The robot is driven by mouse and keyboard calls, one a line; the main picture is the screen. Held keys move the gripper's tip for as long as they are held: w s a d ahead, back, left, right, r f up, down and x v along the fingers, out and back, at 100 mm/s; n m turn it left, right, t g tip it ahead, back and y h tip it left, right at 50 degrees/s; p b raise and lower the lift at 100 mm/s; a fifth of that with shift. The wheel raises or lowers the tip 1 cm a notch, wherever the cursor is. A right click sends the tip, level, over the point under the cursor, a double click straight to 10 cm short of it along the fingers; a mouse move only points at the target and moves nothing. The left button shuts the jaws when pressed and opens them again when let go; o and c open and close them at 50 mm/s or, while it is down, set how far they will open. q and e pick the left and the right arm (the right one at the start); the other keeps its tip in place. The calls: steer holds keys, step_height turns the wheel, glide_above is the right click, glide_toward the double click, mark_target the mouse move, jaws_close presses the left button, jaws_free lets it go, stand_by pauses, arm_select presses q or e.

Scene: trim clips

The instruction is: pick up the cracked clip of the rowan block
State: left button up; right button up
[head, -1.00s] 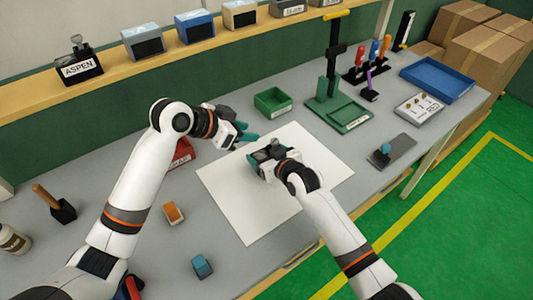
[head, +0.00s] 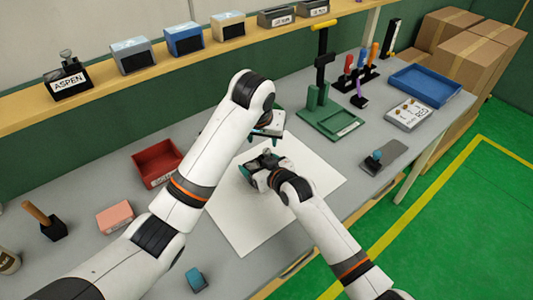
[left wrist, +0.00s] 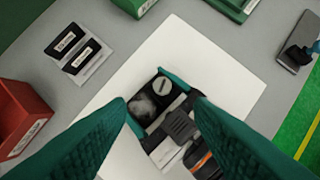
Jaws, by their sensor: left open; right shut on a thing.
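A dark block (head: 266,160) sits on the white sheet (head: 238,222), with my right gripper (head: 260,174) shut on it. In the left wrist view the block (left wrist: 150,98) shows a cloudy grey round part (left wrist: 142,106) and a slotted silver disc (left wrist: 160,85) on top. I cannot read a name on it or tell which part is a cracked clip. My left gripper (head: 268,130) is open and empty above the sheet, beyond the block in the head view. In the left wrist view its teal fingers (left wrist: 166,108) straddle the block from above, apart from it as far as I can tell.
Two dark labelled pieces (left wrist: 75,48) lie on the table left of the sheet. A red bin (head: 158,162) and a pink block (head: 115,217) are to the left. A green stand (head: 328,115) stands behind right. The ASPEN block (head: 67,83) is on the shelf.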

mark_target(267, 150)
arm_select(q)
steer(key=x, duration=0.8)
steer(key=shift+w+d+f, duration=0.1)
steer(key=shift+w+d, duration=0.1)
steer(key=c, duration=1)
